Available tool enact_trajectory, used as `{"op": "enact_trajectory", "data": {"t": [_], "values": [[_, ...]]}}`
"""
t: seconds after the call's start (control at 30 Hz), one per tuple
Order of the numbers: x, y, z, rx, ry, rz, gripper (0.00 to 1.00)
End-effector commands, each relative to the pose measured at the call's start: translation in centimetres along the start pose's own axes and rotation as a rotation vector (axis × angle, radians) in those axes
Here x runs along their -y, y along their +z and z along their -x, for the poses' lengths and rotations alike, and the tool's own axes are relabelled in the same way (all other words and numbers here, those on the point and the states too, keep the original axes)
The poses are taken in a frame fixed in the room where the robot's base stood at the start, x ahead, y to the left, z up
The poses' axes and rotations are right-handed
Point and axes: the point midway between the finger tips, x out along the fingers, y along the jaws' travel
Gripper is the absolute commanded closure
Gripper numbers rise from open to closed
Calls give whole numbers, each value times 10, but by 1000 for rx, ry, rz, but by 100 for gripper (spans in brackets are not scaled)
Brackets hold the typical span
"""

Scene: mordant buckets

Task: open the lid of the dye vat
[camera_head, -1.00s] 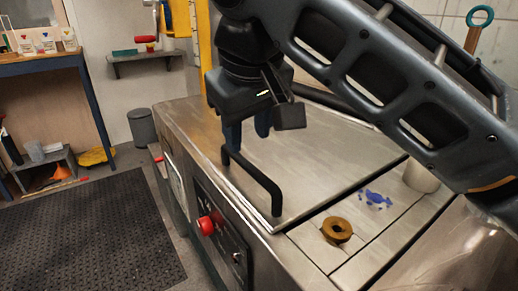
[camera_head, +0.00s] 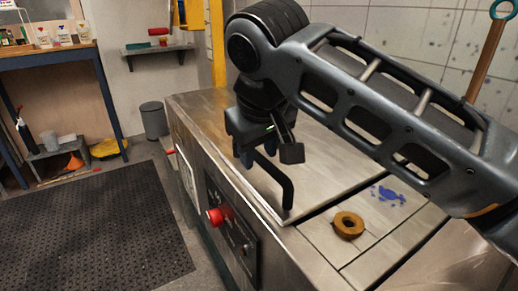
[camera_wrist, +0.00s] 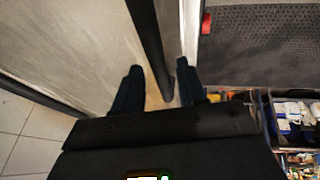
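The dye vat (camera_head: 190,110) is a long brushed-metal box with a flat metal lid (camera_head: 318,165) lying shut on top. A black bar handle (camera_head: 285,185) stands at the lid's front edge. My gripper (camera_head: 246,158) points down at the far end of this handle and hides part of it. In the wrist view, my gripper's dark fingers (camera_wrist: 158,88) are apart, with the handle bar (camera_wrist: 150,45) running between them and gaps on both sides. The lid (camera_wrist: 65,45) fills the left of that view.
A brass ring (camera_head: 348,225) and a blue stain (camera_head: 388,196) are on the vat top right of the lid. A red knob (camera_head: 215,216) sticks out of the front panel. A black mat (camera_head: 90,235) covers the floor at left. A grey bin (camera_head: 154,120) stands behind.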

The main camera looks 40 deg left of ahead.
Motion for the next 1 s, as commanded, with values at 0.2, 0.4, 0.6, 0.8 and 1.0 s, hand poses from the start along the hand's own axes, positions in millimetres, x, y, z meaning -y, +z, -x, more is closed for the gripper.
{"op": "enact_trajectory", "data": {"t": [0.2, 0.4, 0.6, 0.8, 1.0], "values": [[0, 0, 0, 0, 0, 0, 81], [0, 0, 0, 0, 0, 0, 100], [0, 0, 0, 0, 0, 0, 100], [0, 0, 0, 0, 0, 0, 100], [-1, -5, 5, 0, -8, -5, 100]]}}
